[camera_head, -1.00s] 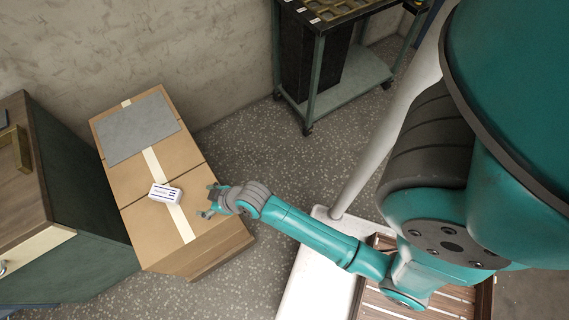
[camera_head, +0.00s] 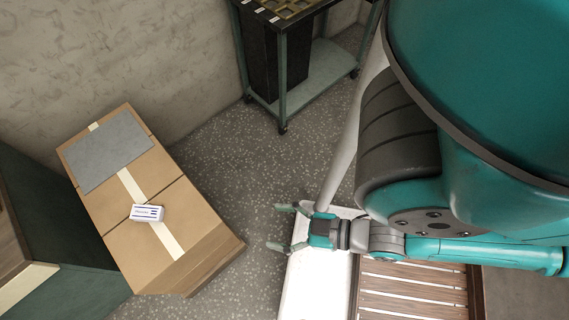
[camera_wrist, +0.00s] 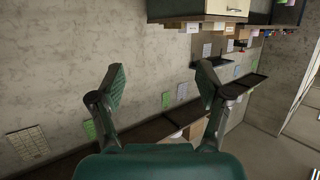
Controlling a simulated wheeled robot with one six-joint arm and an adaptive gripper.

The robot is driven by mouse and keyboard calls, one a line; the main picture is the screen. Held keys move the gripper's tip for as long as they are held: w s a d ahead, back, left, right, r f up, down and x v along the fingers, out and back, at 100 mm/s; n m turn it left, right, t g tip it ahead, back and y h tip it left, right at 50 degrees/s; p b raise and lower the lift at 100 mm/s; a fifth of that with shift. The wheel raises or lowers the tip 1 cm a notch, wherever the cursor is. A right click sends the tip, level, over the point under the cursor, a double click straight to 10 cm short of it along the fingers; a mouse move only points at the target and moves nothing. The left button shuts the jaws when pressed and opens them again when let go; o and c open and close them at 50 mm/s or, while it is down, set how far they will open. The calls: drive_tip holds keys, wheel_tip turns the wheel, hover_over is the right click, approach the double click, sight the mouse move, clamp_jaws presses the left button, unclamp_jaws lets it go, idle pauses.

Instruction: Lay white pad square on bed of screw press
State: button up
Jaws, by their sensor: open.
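My gripper (camera_head: 280,227) is open and empty, with its two fingers spread apart over the speckled floor, right of the cardboard box. In the wrist view my gripper (camera_wrist: 162,75) is also open, with nothing between the fingers. A small white block with dark print (camera_head: 147,213) lies on the cardboard box; I cannot tell whether it is the white pad. A flat grey sheet (camera_head: 108,148) lies at the far end of the same box. I cannot make out a screw press in either view.
The cardboard box (camera_head: 205,262) stands at the left beside a dark green cabinet (camera_head: 50,215). A wheeled cart (camera_head: 310,85) stands at the back. A wooden slatted tray (camera_head: 415,290) is at lower right. Speckled floor is open between box and cart. The wrist view shows wall shelves (camera_wrist: 160,130).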

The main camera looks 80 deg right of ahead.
drive_tip(key=shift+o, duration=0.4)
drive_tip(key=shift+s+r, duration=0.3)
drive_tip(key=shift+r, duration=0.2)
drive_tip(key=shift+s+r, duration=0.25)
drive_tip(key=shift+r, duration=0.25)
